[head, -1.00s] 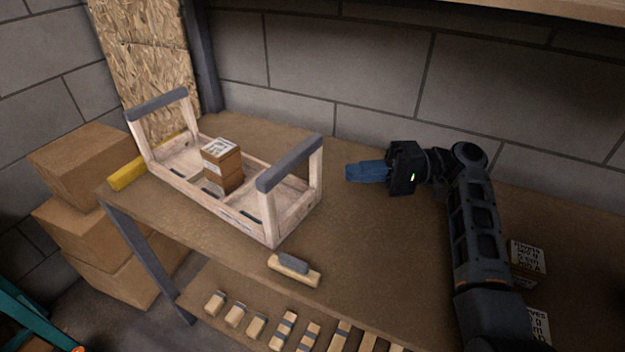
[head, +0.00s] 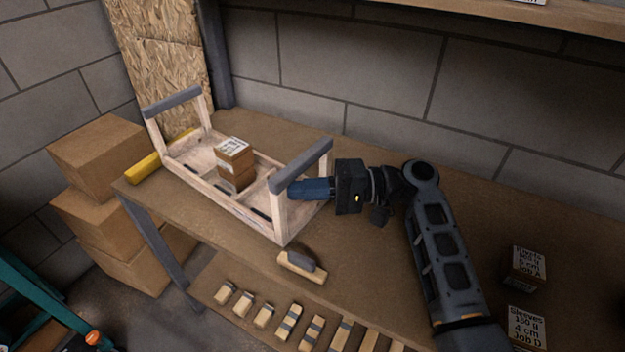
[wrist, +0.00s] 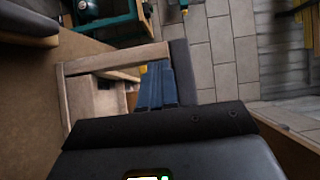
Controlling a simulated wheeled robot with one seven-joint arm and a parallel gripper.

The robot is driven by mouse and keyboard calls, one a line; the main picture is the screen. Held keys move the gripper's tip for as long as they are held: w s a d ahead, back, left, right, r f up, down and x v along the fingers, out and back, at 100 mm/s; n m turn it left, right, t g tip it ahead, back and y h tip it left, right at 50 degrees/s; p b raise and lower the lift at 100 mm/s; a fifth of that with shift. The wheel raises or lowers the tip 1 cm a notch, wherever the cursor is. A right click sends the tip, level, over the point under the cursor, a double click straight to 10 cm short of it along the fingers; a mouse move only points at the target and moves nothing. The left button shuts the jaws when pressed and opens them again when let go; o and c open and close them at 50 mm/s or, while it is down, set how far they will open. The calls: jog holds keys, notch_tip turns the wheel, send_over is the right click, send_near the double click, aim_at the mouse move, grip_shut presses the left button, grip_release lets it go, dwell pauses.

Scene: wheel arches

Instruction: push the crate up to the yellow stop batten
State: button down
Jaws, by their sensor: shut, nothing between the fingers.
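The wooden crate (head: 225,205) stands upright on the bench, with a grey-topped handle at each end and a small carton (head: 235,165) inside. The yellow stop batten (head: 143,168) lies at the crate's left end, partly hidden by it; I cannot tell whether they touch. My gripper (head: 292,188) is shut and empty at the crate's right end, its blue fingers level with the handle opening, below the grey bar. The wrist view shows the fingers (wrist: 157,84) over the crate's end frame (wrist: 115,60); contact is unclear.
A wooden block with a grey grip (head: 302,266) lies near the bench's front edge. Two labelled boxes (head: 526,268) (head: 527,328) stand at the right. Stacked cartons (head: 97,157) stand left of the bench. A block wall runs behind.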

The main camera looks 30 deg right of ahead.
aim_at(280, 199)
jog(key=shift+s+a+p, duration=0.25)
jog(key=shift+s+a, duration=0.1)
jog(key=shift+a, duration=0.35)
jog(key=shift+s+a+p, duration=0.25)
jog(key=shift+s+a, duration=0.05)
jog(key=shift+a, duration=0.4)
jog(key=shift+w, duration=0.1)
